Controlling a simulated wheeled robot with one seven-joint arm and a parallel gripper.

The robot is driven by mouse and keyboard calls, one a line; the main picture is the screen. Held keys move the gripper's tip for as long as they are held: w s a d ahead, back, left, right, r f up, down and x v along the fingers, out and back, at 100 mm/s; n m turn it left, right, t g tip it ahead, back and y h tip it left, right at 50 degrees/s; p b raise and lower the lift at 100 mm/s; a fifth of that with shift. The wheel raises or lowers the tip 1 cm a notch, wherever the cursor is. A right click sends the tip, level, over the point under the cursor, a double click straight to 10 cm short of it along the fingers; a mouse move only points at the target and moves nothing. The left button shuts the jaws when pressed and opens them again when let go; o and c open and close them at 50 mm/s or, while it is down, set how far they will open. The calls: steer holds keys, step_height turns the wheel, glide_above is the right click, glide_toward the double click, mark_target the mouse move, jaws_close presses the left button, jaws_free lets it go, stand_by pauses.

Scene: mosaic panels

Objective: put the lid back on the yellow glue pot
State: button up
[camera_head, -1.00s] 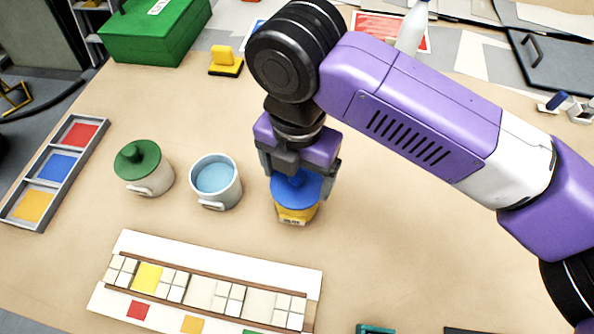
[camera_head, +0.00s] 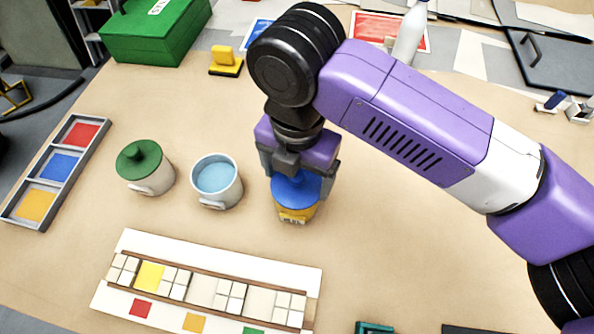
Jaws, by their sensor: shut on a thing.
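The yellow glue pot (camera_head: 294,215) stands upright on the table, right of the two other pots. A blue lid (camera_head: 293,190) is on or just over its mouth; I cannot tell whether it is fully seated. My gripper (camera_head: 296,178) points down over the pot and is shut on the blue lid, with one finger on each side. The gripper hides the top of the lid and the pot's rear rim.
Left of the yellow pot stand an open pot of blue liquid (camera_head: 216,181) and a pot with a green lid (camera_head: 144,167). A mosaic panel (camera_head: 210,290) lies in front. A tray of coloured squares (camera_head: 58,172) is at far left. The table right of the pot is clear.

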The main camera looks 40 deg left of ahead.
stand_by(0.3)
steer(key=o, duration=1.2)
steer(key=shift+r, duration=0.15)
steer(key=shift+r+p, duration=3.1)
steer(key=shift+r, duration=0.3)
jaws_close()
